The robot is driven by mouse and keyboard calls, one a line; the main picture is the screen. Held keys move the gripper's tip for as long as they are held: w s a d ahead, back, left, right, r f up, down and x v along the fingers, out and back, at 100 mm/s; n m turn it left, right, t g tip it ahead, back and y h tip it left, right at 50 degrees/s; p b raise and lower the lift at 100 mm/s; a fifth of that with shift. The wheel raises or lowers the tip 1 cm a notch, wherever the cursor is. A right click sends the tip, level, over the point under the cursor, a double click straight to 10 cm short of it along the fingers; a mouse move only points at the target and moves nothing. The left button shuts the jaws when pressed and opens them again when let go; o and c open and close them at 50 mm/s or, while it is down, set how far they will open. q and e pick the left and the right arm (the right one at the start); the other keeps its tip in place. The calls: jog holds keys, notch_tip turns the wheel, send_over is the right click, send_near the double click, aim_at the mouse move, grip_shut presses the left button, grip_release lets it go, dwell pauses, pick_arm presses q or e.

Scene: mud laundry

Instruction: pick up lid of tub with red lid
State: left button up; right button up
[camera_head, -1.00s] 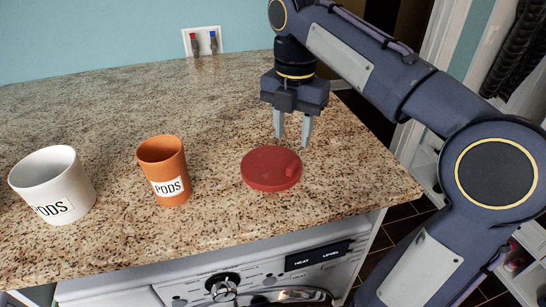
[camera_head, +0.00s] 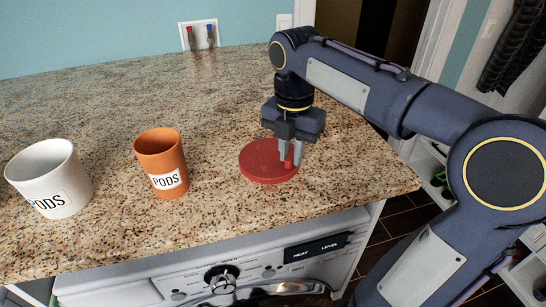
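A round red lid (camera_head: 262,161) lies flat on the speckled countertop, with a small red knob (camera_head: 288,164) near its right edge. My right gripper (camera_head: 291,157) points down at the knob. Its two grey fingers are close together with the knob between them, so it looks shut on the lid's knob. No tub body shows under the lid; it appears to rest on the counter. My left gripper is not in view.
An orange cup (camera_head: 161,153) labelled PODS stands left of the lid. A larger white cup (camera_head: 40,178) labelled PODS stands farther left. The counter (camera_head: 110,105) behind them is clear. A washing machine (camera_head: 220,270) is below its front edge.

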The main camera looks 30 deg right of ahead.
grip_shut()
jog(key=shift+r, duration=0.15)
